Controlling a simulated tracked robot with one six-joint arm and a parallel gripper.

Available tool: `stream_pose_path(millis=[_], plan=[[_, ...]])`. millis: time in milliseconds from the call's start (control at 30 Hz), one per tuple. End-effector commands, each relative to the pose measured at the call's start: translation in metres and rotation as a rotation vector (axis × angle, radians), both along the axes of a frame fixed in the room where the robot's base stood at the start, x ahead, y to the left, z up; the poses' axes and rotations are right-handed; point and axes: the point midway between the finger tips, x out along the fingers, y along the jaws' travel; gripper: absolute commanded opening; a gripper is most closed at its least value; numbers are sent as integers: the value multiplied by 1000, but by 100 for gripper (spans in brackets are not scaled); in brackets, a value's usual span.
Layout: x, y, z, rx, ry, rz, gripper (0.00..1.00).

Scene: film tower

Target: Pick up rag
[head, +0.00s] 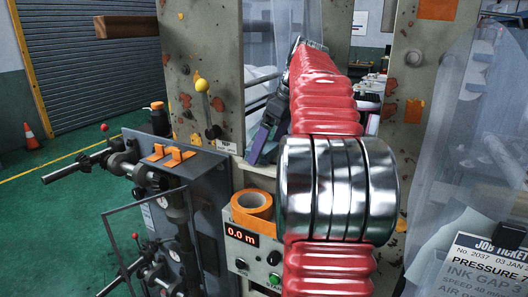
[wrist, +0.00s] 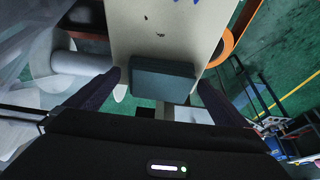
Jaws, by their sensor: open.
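I cannot make out a rag for certain in either view. My gripper (wrist: 159,79) is open, with its two dark fingers spread left and right in the wrist view. A dark teal block (wrist: 163,78) shows between the fingertips, against a pale panel (wrist: 150,30); I cannot tell how far beyond the fingers it is. A small blue patch (wrist: 188,2) is cut off at the panel's top edge, too little to name. In the head view my gripper (head: 262,140) is partly hidden behind my red arm, beside a worn grey column.
A grey lever console (head: 165,185) stands at the left, with an orange tape roll (head: 252,204) on the display box (head: 255,245) beside it. Clear plastic sheeting (head: 475,130) hangs at the right. In the wrist view a white roll (wrist: 82,63) lies at the left. Green floor (head: 75,200) is open at far left.

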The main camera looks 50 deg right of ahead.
Motion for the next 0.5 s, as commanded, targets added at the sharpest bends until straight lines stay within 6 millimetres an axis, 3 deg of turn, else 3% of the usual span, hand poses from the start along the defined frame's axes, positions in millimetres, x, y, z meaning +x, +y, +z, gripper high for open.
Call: stream_pose_path(millis=[100,500], plan=[[0,0,0,0,0,0,100],[0,0,0,0,0,0,72]])
